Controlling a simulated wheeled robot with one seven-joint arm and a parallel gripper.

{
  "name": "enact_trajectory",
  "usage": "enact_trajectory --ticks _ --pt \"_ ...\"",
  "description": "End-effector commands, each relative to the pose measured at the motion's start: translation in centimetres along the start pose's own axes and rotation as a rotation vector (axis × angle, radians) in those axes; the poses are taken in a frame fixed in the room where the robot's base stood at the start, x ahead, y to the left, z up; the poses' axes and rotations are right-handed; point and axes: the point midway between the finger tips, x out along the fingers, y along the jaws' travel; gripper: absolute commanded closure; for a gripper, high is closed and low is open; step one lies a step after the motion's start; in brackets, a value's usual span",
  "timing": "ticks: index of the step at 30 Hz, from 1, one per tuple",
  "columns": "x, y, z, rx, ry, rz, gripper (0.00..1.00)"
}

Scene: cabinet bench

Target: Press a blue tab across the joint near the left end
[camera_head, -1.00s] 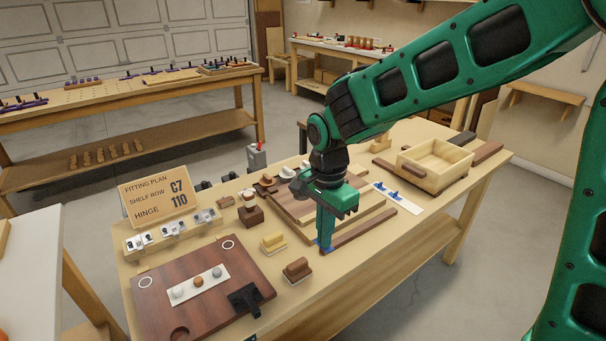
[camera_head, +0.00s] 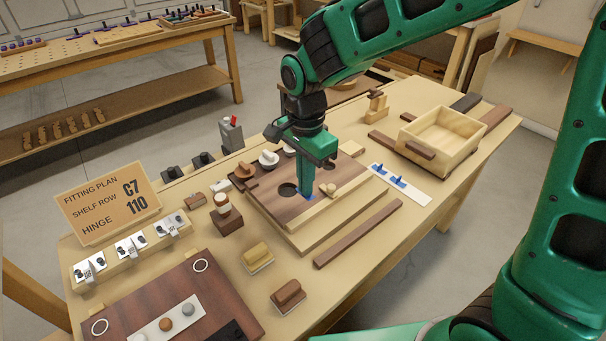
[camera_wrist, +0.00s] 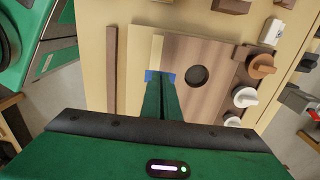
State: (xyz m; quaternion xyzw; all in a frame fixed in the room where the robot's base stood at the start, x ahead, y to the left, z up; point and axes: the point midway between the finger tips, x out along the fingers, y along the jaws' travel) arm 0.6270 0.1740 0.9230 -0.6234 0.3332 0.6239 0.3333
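My gripper (camera_head: 307,198) points down over the brown board (camera_head: 268,205), its fingers shut on a small blue tab (camera_wrist: 149,76). In the wrist view the tab lies crosswise at the fingertips (camera_wrist: 163,82), over the line between the board (camera_wrist: 209,52) and a pale wood strip (camera_wrist: 157,50). Whether it touches the surface is hard to tell. The fingers hide its middle. The strip (camera_head: 328,206) runs along the board's right side in the head view. Two more blue tabs (camera_head: 378,168) (camera_head: 398,182) stand on a white card (camera_head: 412,193) to the right.
The board has a dark round hole (camera_wrist: 196,75) beside the fingers. Knobs (camera_head: 268,158) stand along its far side. A loose dark strip (camera_head: 358,233), yellow block (camera_head: 257,254) and brown block (camera_head: 288,294) lie in front. An open wooden box (camera_head: 442,142) stands at the right.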

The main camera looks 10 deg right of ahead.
Motion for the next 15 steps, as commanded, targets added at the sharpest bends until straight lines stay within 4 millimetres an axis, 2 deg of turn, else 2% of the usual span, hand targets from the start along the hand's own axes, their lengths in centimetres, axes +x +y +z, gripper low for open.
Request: enact_trajectory --ticks 15 --pt "4.3 -0.1 0.4 -0.007 0.0 0.002 1.0"
